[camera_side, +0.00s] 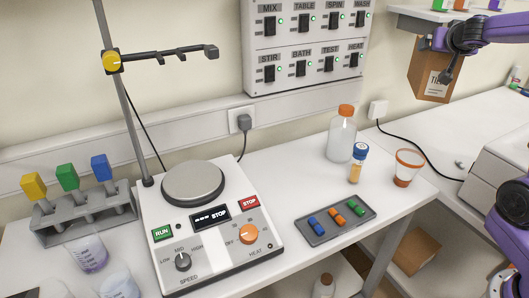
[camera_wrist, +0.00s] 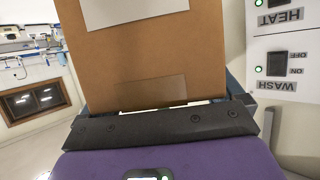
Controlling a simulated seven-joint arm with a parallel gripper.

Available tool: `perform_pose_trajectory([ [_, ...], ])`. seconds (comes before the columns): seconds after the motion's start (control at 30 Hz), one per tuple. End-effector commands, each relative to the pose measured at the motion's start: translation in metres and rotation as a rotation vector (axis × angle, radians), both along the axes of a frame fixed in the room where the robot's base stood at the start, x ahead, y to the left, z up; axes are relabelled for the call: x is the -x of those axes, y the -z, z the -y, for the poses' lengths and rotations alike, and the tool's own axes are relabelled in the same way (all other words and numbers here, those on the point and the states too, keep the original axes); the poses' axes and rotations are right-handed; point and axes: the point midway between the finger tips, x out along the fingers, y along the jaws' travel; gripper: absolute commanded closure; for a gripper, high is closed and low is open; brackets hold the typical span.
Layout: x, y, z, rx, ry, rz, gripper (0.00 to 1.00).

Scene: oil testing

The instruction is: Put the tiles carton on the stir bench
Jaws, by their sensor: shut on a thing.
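The tiles carton (camera_side: 428,78) is a brown cardboard box with a white label, partly readable as "TI". It hangs in the air at the upper right of the side view, just below a wall shelf. My gripper (camera_side: 449,68) is shut on it. In the wrist view the carton (camera_wrist: 150,65) fills the middle, against the dark gripper edge (camera_wrist: 165,118). The stir bench (camera_side: 275,190) is the white table at the centre of the side view, lower and to the left of the carton. It carries a stirrer hotplate (camera_side: 195,225).
On the bench stand a clear bottle (camera_side: 341,140), a blue-capped vial (camera_side: 357,164), an orange-rimmed cup (camera_side: 407,168) and a grey tray (camera_side: 335,223). A rack (camera_side: 85,218) and beakers are at left. Bare bench shows between the hotplate and bottle. Another box (camera_side: 416,250) sits below.

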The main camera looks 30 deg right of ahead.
Motion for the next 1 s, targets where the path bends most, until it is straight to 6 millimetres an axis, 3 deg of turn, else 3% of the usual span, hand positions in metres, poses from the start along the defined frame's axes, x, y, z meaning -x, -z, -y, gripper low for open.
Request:
perform_pose_trajectory([
  [0.2, -0.015, -0.001, -0.05, 0.002, -0.181, 0.0, 0.73],
  [0.5, -0.02, -0.001, -0.121, 0.001, -0.422, 0.002, 0.73],
  [0.77, -0.008, -0.001, -0.183, 0.0, -0.632, 0.002, 0.73],
  [1.0, 0.015, -0.001, -0.238, 0.001, -0.824, 0.004, 0.73],
])
